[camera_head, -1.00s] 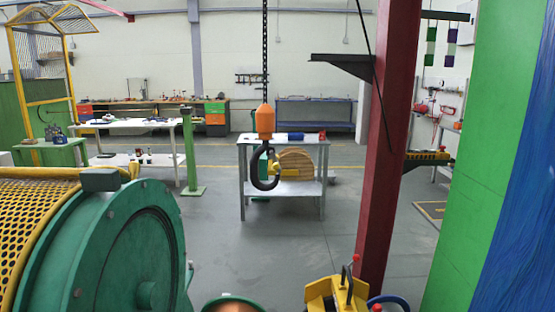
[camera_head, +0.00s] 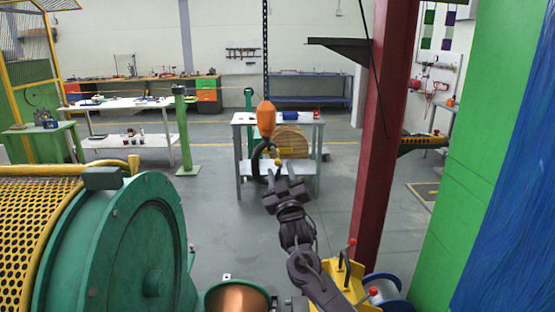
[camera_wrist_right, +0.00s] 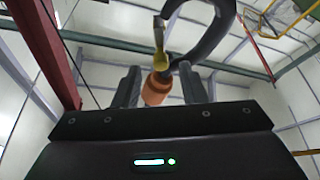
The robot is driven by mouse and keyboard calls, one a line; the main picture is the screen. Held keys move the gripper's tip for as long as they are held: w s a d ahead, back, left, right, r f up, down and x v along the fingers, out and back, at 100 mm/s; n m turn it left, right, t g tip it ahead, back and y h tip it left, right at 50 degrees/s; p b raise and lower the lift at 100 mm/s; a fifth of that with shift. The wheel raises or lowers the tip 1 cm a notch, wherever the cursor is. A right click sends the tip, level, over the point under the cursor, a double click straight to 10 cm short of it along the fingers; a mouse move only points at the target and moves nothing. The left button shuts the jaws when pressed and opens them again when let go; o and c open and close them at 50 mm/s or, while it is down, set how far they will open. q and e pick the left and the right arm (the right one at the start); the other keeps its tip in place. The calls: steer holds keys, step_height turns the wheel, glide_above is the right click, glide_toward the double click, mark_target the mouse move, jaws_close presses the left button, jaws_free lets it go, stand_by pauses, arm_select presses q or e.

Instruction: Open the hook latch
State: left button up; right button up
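The crane hook has an orange block (camera_head: 266,119) and hangs from a dark chain. Its dark curved hook (camera_head: 257,165) is partly hidden behind my right gripper in the head view. The small yellow latch (camera_head: 277,162) is just beyond the fingertips. In the wrist view, the latch (camera_wrist_right: 159,38) stands beside the dark hook curve (camera_wrist_right: 214,32), and the orange block (camera_wrist_right: 156,88) shows between the fingers. My right gripper (camera_head: 279,172) is raised toward the hook. Its two fingers (camera_wrist_right: 160,76) are apart with nothing gripped; contact with the latch cannot be told. My left gripper is out of view.
A grey table (camera_head: 240,158) with a wooden reel (camera_head: 290,142) stands behind the hook. A red post (camera_head: 382,140) and green panel (camera_head: 455,165) are at right. A green machine drum (camera_head: 125,250) fills the lower left. A yellow fixture (camera_head: 345,278) is low by my right arm.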

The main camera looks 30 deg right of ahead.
mark_target(278, 165)
steer(key=shift+p+x, duration=0.6)
steer(key=shift+x, duration=1.65)
steer(key=shift+f, duration=0.1)
jaws_close()
